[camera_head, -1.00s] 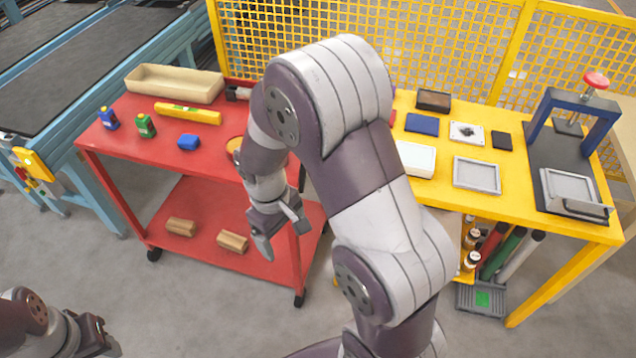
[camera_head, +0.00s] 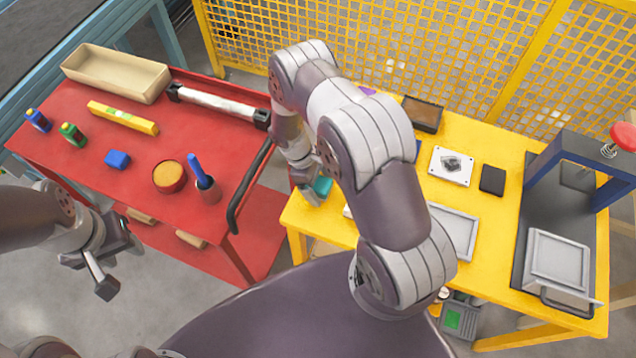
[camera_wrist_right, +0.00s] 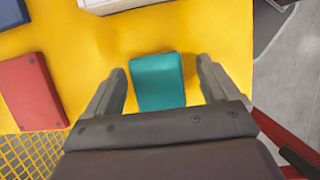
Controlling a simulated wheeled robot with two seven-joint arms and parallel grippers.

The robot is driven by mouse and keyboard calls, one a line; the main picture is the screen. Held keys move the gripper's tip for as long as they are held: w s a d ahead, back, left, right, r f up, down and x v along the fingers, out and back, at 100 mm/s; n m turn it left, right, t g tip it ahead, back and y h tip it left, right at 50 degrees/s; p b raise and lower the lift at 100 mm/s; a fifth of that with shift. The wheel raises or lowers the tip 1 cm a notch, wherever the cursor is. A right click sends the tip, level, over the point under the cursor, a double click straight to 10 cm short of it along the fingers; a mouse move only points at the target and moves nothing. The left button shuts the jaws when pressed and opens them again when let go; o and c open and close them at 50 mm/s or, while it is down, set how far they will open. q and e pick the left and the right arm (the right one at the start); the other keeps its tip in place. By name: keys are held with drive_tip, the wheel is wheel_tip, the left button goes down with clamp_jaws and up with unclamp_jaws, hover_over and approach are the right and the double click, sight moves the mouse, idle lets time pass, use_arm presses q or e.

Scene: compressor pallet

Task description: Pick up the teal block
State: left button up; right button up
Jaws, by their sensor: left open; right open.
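The teal block (camera_wrist_right: 159,82) lies on the yellow table (camera_wrist_right: 90,60). In the right wrist view it sits between the two open fingers of my right gripper (camera_wrist_right: 163,88), with a gap on each side. In the head view the teal block (camera_head: 322,187) shows at the table's left end, beside my right gripper (camera_head: 308,190), and is partly hidden by my arm. My left gripper (camera_head: 103,262) is open and empty, in front of the red cart.
A red block (camera_wrist_right: 30,92) and a dark blue piece (camera_wrist_right: 18,8) lie nearby on the yellow table. The red cart (camera_head: 200,130) stands to the left with its black handle (camera_head: 248,190). A grey tray (camera_head: 455,230) and the blue press (camera_head: 575,155) stand to the right.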

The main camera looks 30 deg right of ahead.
drive_tip(key=shift+f, duration=0.2)
drive_tip(key=shift+w+d+f, duration=0.1)
drive_tip(key=shift+d+f, duration=0.05)
drive_tip(key=shift+d, duration=0.1)
drive_tip(key=shift+c, duration=0.6)
drive_tip(key=c, duration=1)
use_arm(q)
drive_tip(key=shift+w+d, duration=0.1)
use_arm(e)
drive_tip(key=shift+a, duration=0.15)
